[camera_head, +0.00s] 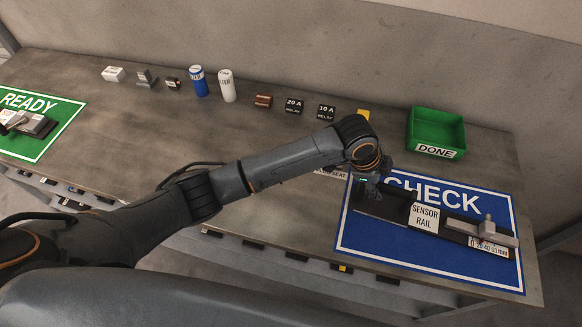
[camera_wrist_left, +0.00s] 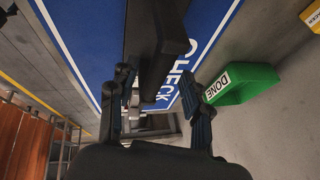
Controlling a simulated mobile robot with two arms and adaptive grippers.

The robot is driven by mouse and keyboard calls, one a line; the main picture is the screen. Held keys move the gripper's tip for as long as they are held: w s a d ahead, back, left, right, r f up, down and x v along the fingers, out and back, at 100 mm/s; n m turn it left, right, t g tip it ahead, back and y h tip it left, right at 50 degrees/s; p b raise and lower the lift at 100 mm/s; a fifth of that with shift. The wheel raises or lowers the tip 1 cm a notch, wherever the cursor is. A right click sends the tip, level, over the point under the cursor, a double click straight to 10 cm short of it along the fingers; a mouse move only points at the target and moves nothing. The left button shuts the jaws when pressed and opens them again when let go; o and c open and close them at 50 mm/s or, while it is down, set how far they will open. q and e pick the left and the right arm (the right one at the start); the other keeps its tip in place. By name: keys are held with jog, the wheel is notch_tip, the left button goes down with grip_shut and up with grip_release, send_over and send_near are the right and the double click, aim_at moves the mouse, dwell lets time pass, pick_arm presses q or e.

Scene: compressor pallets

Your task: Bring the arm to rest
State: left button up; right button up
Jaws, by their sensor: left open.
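My left arm reaches from the left across the table. My left gripper (camera_head: 371,187) hangs, partly hidden by its own wrist, at the left end of the black sensor rail (camera_head: 437,222). In the left wrist view my left gripper (camera_wrist_left: 157,90) has its two fingers spread apart, and the dark rail (camera_wrist_left: 162,45) shows beyond and between them. I see nothing held, and I cannot tell whether the fingers touch the rail. The rail lies on the blue CHECK mat (camera_head: 372,240). My right gripper is not in view.
A green DONE bin (camera_head: 437,121) stands behind the mat; it also shows in the left wrist view (camera_wrist_left: 242,84). A row of small parts, with a blue can (camera_head: 198,82) and a white can (camera_head: 227,86), lines the back. A green READY mat (camera_head: 62,119) lies left.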

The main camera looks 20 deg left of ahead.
pick_arm(q)
jog(key=v, duration=0.8)
